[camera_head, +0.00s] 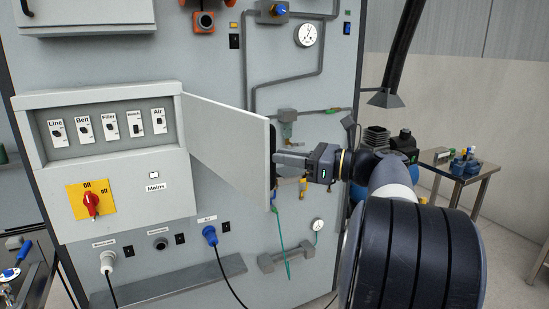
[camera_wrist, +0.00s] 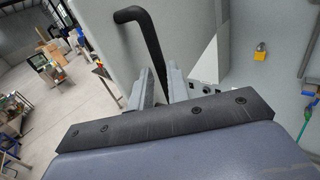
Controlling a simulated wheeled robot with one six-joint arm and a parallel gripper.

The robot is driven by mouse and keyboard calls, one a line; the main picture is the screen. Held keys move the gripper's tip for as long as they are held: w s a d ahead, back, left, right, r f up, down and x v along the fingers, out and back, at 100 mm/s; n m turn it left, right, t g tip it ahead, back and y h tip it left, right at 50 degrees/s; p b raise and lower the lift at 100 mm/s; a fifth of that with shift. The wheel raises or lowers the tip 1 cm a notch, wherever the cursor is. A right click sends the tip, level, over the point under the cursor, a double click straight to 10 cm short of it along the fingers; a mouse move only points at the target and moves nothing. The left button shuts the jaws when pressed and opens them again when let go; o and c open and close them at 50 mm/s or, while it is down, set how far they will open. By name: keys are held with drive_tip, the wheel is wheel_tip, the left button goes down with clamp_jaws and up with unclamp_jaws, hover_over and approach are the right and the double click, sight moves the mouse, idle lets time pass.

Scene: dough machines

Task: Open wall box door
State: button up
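The wall box (camera_head: 98,88) is on the grey panel at the left of the head view, with its row of labelled switches exposed. Its pale door (camera_head: 228,140) stands open, swung out to the right from the box's right edge. My gripper (camera_head: 283,160) is at the door's free edge. In the wrist view the black bent door handle (camera_wrist: 148,42) runs down between my two fingers (camera_wrist: 160,85), which look closed around it. The handle's lower end is hidden by the gripper, and in the head view the door and gripper hide most of it.
Below the switches are a red-and-yellow main switch (camera_head: 91,203) and plugged cables, one with a blue plug (camera_head: 210,236). Pipes and a gauge (camera_head: 307,35) are on the panel behind the door. A side table (camera_head: 465,170) with bottles stands right.

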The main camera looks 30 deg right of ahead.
drive_tip(key=v, duration=0.7)
drive_tip(key=shift+b, duration=0.45)
drive_tip(key=p, duration=0.2)
hover_over(272, 181)
drive_tip(key=shift+w+d, duration=0.15)
drive_tip(key=shift+d, duration=0.1)
drive_tip(key=shift+w+a, duration=0.1)
drive_tip(key=shift+w, duration=0.05)
drive_tip(key=shift+a, duration=0.1)
